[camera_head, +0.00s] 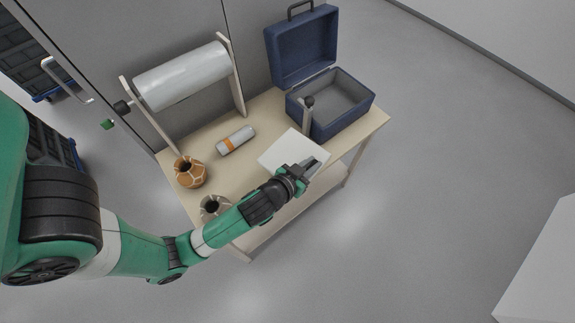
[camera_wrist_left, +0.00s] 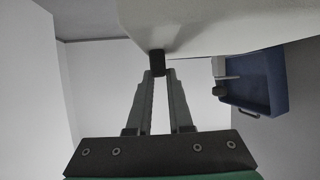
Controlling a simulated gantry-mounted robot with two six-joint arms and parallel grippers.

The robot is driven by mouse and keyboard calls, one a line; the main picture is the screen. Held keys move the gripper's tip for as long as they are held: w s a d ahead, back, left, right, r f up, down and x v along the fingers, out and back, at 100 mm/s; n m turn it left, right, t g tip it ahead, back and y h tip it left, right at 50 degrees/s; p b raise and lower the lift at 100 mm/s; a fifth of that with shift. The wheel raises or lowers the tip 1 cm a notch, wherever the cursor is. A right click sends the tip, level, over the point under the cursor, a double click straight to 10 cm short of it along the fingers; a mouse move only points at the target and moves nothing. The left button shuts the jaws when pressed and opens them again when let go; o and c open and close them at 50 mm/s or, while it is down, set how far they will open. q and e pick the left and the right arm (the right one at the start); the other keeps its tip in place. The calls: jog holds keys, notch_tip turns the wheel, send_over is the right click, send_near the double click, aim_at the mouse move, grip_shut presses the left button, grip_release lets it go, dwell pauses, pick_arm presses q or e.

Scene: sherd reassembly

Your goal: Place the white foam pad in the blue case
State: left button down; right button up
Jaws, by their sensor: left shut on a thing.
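The white foam pad (camera_head: 290,149) is a flat pale square at the table's right front, beside the blue case. My left gripper (camera_head: 311,165) is shut on its near right edge. In the left wrist view the pad (camera_wrist_left: 225,25) fills the top, and the gripper tips (camera_wrist_left: 158,63) meet its edge. I cannot tell whether the pad is clear of the tabletop. The blue case (camera_head: 346,119) stands open at the back right, lid up, with a grey interior that looks empty. It also shows in the left wrist view (camera_wrist_left: 276,80). My right gripper is not in view.
A post with a dark knob (camera_head: 308,103) stands between pad and case. A large film roll on a stand (camera_head: 182,76) is at the back left.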

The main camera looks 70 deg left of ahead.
pick_arm(q)
jog(key=shift+w+d+r+p, duration=0.3)
jog(key=shift+w+d+p, duration=0.05)
jog(key=shift+w, duration=0.3)
jog(key=shift+w+d+r+p, duration=0.3)
jog(key=shift+w, duration=0.3)
jog(key=shift+w+d+r+p, duration=0.3)
jog(key=shift+w+d+p, duration=0.05)
jog(key=shift+w, duration=0.3)
